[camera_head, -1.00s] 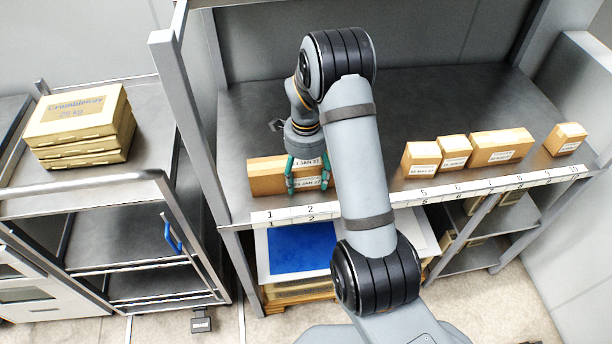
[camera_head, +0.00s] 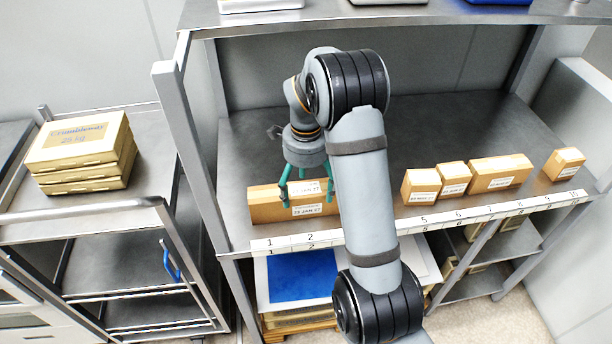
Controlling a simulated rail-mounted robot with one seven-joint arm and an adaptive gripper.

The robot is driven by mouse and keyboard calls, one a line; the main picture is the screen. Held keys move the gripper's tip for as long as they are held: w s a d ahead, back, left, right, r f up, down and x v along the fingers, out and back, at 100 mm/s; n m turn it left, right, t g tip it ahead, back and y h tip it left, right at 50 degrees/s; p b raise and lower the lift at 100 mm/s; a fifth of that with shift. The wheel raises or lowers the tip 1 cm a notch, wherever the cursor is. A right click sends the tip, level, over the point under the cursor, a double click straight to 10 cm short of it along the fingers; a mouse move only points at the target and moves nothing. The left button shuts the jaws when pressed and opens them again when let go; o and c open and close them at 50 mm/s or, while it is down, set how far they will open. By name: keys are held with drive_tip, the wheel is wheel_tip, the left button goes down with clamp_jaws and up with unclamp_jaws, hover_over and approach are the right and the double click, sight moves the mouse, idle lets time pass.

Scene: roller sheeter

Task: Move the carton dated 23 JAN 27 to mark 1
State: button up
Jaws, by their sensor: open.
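A long tan carton (camera_head: 265,209) lies at the front left of the middle shelf, behind marks 1 and 2. Its front label looks like 23 JAN 27, and a second label shows on its top. Its right end is hidden by my arm. Mark 1 (camera_head: 269,244) is on the white number strip at the shelf's front edge, in front of the carton's left part.
Several smaller cartons (camera_head: 495,173) stand along the front edge at the right, behind the higher marks. My arm hides the strip around marks 3 and 4. The shelf's back area (camera_head: 440,125) is clear. A steel post (camera_head: 190,150) bounds the left side.

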sight(306, 206)
wheel_tip(306, 206, up, 6)
drive_tip(key=shift+f, duration=0.1)
idle(0.4)
wheel_tip(306, 206, down, 13)
drive_tip(key=shift+r, duration=0.15)
wheel_tip(306, 206, up, 4)
drive_tip(key=shift+f, duration=0.15)
drive_tip(key=shift+r, duration=0.45)
